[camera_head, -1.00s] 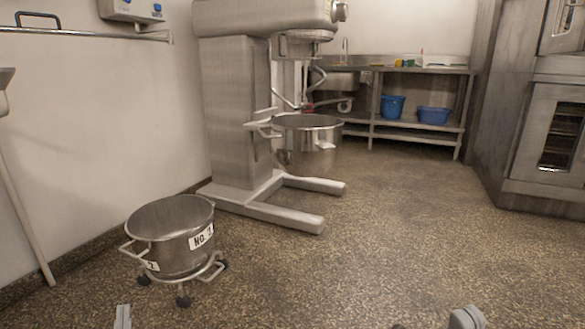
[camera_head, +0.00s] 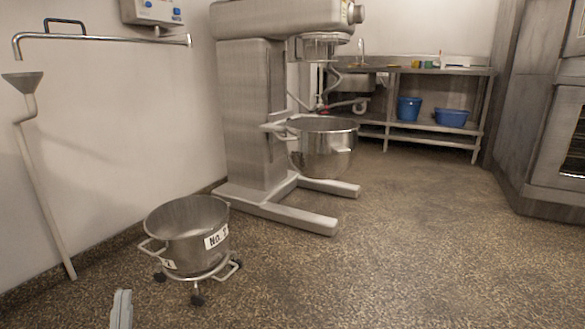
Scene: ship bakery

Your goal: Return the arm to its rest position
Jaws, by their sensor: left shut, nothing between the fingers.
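My left gripper (camera_head: 121,310) shows as a small grey piece at the bottom edge of the head view, left of centre. Only its upper end is in the picture; the rest of the arm is cut off below. It is shut with nothing in it. It appears in front of and to the left of the wheeled steel bowl, apart from it in the picture. My right gripper is not in view.
A steel bowl (camera_head: 187,220) labelled No. stands on a castor dolly at lower left. A large mixer (camera_head: 240,120) with its own bowl (camera_head: 325,150) stands behind. A steel shelf table (camera_head: 430,128) with blue tubs is at the back. The floor (camera_head: 420,250) at right is clear.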

